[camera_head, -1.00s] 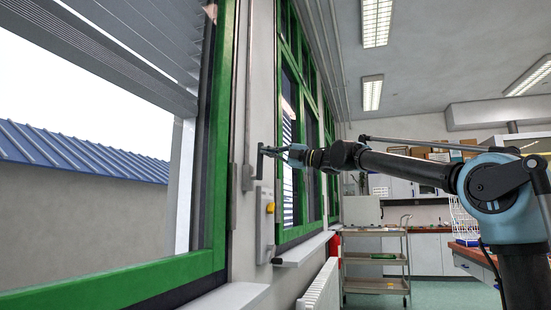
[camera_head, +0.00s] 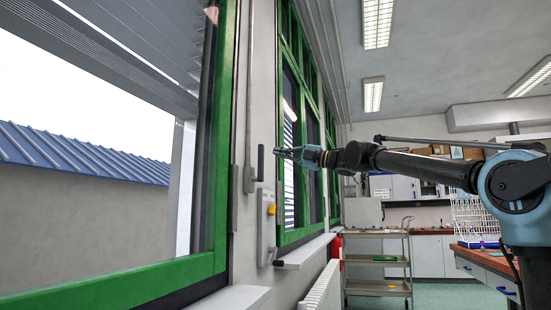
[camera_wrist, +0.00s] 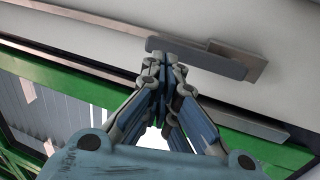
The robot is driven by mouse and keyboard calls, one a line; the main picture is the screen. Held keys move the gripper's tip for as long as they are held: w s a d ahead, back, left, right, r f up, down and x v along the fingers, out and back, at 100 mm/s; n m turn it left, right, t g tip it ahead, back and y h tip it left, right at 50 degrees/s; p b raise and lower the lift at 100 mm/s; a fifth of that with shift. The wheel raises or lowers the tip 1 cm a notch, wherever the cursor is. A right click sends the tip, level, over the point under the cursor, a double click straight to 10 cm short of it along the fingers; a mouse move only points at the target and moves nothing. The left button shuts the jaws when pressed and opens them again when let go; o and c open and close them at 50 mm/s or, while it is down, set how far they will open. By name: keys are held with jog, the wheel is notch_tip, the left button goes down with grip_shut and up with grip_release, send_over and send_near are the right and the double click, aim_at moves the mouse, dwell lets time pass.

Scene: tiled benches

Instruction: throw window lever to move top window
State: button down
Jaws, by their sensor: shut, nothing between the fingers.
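The window lever (camera_head: 261,162) is a dark grey upright handle on a metal bracket on the wall strip between two green-framed windows. In the wrist view the lever (camera_wrist: 215,62) is a grey bar on a metal plate, lying across the picture just beyond my fingertips. My gripper (camera_head: 277,151) is shut and empty, a little right of the lever with a small gap in the head view. In the wrist view its fingertips (camera_wrist: 165,56) overlap the bar's left part; contact there cannot be told. The far green window frame (camera_head: 291,90) has upper panes; whether any is open is unclear.
A grey box with a yellow knob (camera_head: 267,226) is on the wall below the lever. The near green window frame (camera_head: 216,180) is at left, with blinds (camera_head: 130,40). A radiator (camera_head: 322,290) and a trolley (camera_head: 376,262) stand beyond.

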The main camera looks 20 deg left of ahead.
jog(key=s+r+v, duration=0.1)
jog(key=r+v, duration=0.1)
jog(key=v, duration=0.7)
jog(key=shift+w+d, duration=0.3)
jog(key=shift+w, duration=0.2)
